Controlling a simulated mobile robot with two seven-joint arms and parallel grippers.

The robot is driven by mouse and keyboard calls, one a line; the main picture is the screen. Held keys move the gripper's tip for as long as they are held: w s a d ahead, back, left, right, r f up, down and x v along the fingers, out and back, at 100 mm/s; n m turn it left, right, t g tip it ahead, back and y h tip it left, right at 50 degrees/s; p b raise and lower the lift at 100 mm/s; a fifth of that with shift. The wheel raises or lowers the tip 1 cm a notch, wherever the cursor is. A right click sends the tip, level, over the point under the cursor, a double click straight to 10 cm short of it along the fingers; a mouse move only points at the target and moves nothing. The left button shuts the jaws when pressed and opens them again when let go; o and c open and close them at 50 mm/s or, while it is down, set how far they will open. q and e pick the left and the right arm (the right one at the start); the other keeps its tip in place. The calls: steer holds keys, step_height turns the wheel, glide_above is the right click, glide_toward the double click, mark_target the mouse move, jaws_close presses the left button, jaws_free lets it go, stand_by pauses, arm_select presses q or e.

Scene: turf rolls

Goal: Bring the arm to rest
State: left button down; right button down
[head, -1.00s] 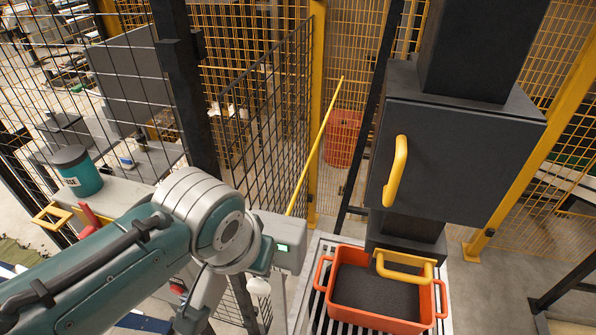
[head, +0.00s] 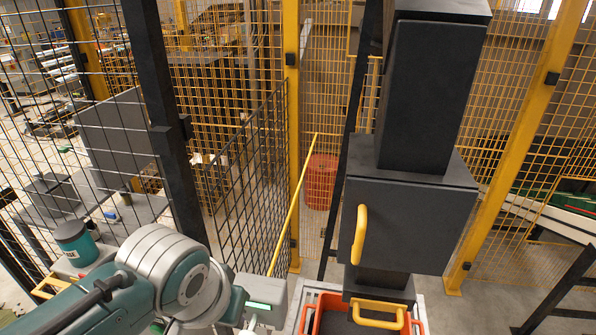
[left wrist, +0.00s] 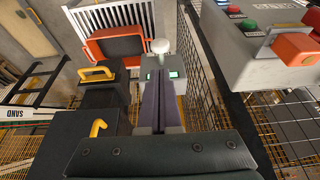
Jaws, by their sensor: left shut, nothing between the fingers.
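My left arm (head: 140,285) comes in from the lower left in the head view, its rounded teal and grey joint in front of the mesh fence. Its gripper is not clearly visible there, at the bottom edge. In the left wrist view my left gripper (left wrist: 160,84) shows its two dark fingers together, shut and empty. They point toward a small grey box with a green display (left wrist: 165,74) and a white knob (left wrist: 161,46); I cannot tell the gap between them. My right gripper is in neither view.
A dark cabinet (head: 412,225) with a yellow handle (head: 360,235) stands right of centre. Below it is an orange crate (head: 307,318), also in the wrist view (left wrist: 92,38). A black mesh fence (head: 245,170) stands behind the arm. A control box (left wrist: 255,60) is at the wrist view's upper right.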

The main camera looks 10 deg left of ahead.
arm_select(q)
steer(key=s+a+r+p, duration=0.2)
steer(key=s+r, duration=0.7)
steer(key=s+a+r+m+p, duration=0.1)
steer(key=s+a+r+p, duration=0.1)
steer(key=s+r, duration=0.6)
steer(key=shift+s+a+r+m+p, duration=0.15)
steer(key=shift+s+r+m+p, duration=0.2)
steer(key=shift+s+p, duration=0.55)
steer(key=shift+s, duration=0.2)
